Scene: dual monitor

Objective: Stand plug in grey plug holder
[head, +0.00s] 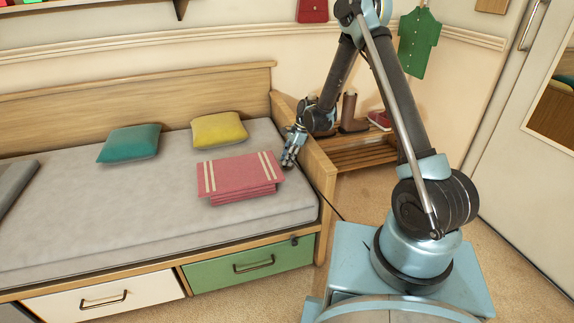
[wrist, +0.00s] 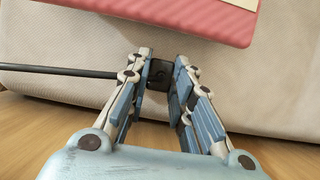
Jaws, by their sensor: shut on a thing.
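The plug (wrist: 160,75) is a small dark block between my fingertips in the wrist view. A black cord (wrist: 60,71) runs from it to the left. My gripper (head: 288,162) is at the right end of the bed, beside the folded pink blanket, and it also shows in the wrist view (wrist: 164,62). It is shut on the plug. In the head view the fingers hide the plug, and a thin dark cord (head: 333,209) crosses the bed's end.
The grey mattress (head: 70,220) bears the folded pink blanket (head: 240,178), a teal cushion (head: 130,143) and a yellow cushion (head: 219,130). The wooden end board (head: 318,165) stands close to my gripper. A shoe rack (head: 355,152) with boots is behind.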

